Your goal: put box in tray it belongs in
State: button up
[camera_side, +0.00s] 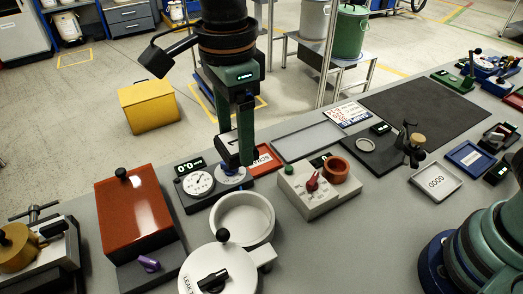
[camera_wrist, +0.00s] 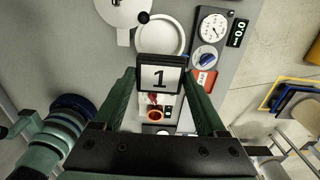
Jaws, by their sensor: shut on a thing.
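My gripper (camera_side: 240,158) points down over the bench in the side view; it also shows in the wrist view (camera_wrist: 160,85). It is shut on a small dark-framed box (camera_wrist: 160,75) with a white face marked "1". In the side view the box (camera_side: 227,147) is mostly hidden by the finger and is held above the bench by the gauge unit. A white tray marked GOOD (camera_side: 436,182) lies at the right. A red tray (camera_side: 263,159) with partly hidden lettering lies just behind the gripper. A blue tray (camera_side: 468,158) lies beyond the GOOD tray.
A gauge unit (camera_side: 198,184) and a round white bowl (camera_side: 242,219) stand near the gripper. A white control box with a red knob (camera_side: 312,184) and an orange ring stands to the right. A red-lidded box (camera_side: 134,212) stands left. The dark mat (camera_side: 425,107) is mostly clear.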

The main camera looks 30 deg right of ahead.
jog(key=shift+r, duration=0.6)
jog(key=w+d+f, duration=0.6)
jog(key=w+f, duration=0.4)
send_near(260, 161)
jog(key=shift+w+a+f, duration=0.1)
jog(key=shift+f, duration=1.2)
jog(key=shift+f, duration=1.7)
dwell(0.7)
jog(key=o, duration=1.3)
